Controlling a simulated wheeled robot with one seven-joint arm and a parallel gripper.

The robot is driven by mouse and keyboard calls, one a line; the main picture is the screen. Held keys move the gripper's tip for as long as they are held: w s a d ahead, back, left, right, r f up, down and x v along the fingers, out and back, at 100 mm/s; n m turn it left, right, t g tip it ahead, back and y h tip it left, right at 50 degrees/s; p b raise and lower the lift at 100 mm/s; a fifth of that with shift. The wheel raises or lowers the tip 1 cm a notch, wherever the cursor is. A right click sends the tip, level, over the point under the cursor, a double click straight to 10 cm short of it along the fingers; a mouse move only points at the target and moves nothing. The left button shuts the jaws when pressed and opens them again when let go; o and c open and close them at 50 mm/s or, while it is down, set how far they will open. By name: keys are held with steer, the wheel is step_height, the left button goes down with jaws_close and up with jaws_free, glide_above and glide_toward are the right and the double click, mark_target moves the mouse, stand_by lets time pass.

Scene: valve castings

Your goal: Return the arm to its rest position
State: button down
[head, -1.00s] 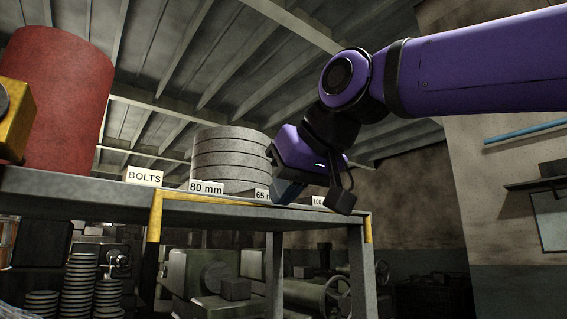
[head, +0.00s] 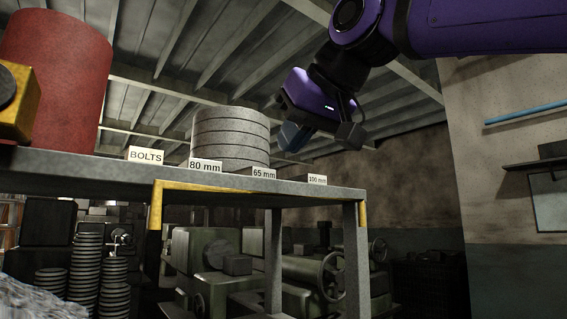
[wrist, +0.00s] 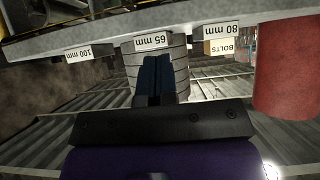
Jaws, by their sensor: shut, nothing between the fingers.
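My arm (head: 480,28) is purple and reaches in from the upper right in the head view. My gripper (head: 290,138) hangs in the air above the right part of the shelf, to the right of the grey disc stack, with nothing held. In the wrist view the blue fingers (wrist: 154,76) lie together, shut and empty. The fingers overlap the grey disc stack (wrist: 181,75) in that view, but the head view shows them apart from it.
The grey shelf (head: 90,172) has yellow corner edging and labels BOLTS, 80 mm, 65 mm and 100 mm. The disc stack (head: 230,138), a red cylinder (head: 60,75) and a yellow block (head: 14,105) stand on it. Machinery (head: 215,260) stands below. Air right of the shelf is clear.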

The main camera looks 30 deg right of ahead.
steer(key=v, duration=0.7)
